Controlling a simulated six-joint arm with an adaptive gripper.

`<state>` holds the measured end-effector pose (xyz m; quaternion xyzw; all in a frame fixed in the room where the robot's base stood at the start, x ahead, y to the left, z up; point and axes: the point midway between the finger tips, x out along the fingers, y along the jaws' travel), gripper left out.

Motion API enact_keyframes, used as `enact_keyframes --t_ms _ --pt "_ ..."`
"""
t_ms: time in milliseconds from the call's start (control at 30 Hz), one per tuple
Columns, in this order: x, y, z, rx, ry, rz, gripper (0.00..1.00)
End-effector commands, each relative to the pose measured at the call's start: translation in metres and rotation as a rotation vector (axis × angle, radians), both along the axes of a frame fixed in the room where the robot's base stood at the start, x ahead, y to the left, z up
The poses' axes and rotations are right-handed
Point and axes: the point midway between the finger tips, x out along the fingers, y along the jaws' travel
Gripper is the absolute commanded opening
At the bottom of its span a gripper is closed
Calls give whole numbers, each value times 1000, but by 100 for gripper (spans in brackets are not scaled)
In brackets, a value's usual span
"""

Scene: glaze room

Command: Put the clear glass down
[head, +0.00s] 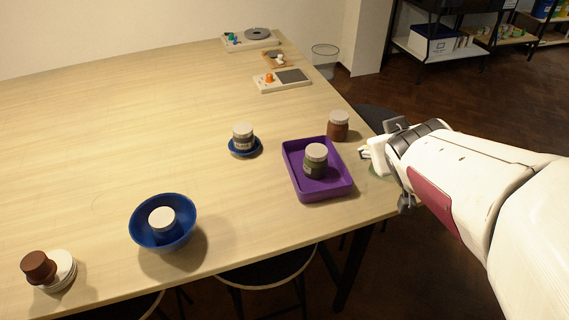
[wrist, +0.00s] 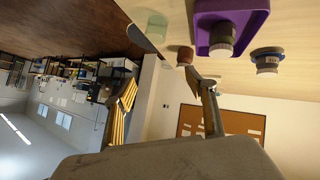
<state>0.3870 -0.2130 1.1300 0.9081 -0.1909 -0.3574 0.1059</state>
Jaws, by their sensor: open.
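The clear glass (wrist: 157,27) is a pale green, see-through tumbler. In the wrist view it stands on the table near the edge, beside the brown jar, with nothing gripping it. In the head view only a faint greenish part of it (head: 381,177) shows below my gripper, near the table's right edge; the rest is hidden or hard to make out. My gripper (head: 374,157) is open at that edge, right of the purple tray. In the wrist view my gripper's fingers (wrist: 167,88) are spread wide with empty space between them, and the glass appears beyond their tips.
A purple tray (head: 334,195) holds a dark green jar (head: 315,165). A brown jar (head: 338,127) stands behind it. The table's left middle is clear.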

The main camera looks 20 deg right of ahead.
Motion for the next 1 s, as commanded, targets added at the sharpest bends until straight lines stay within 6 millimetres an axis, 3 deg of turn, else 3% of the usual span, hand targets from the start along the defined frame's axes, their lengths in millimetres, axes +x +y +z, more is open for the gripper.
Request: enact_keyframes --t_ms 267,633,800,1000 --pt "-37 72 2 110 84 17 56" --pt "-110 177 -11 310 247 148 56" --pt "-136 205 -15 366 305 205 56" --pt "-145 214 -17 383 326 224 56"
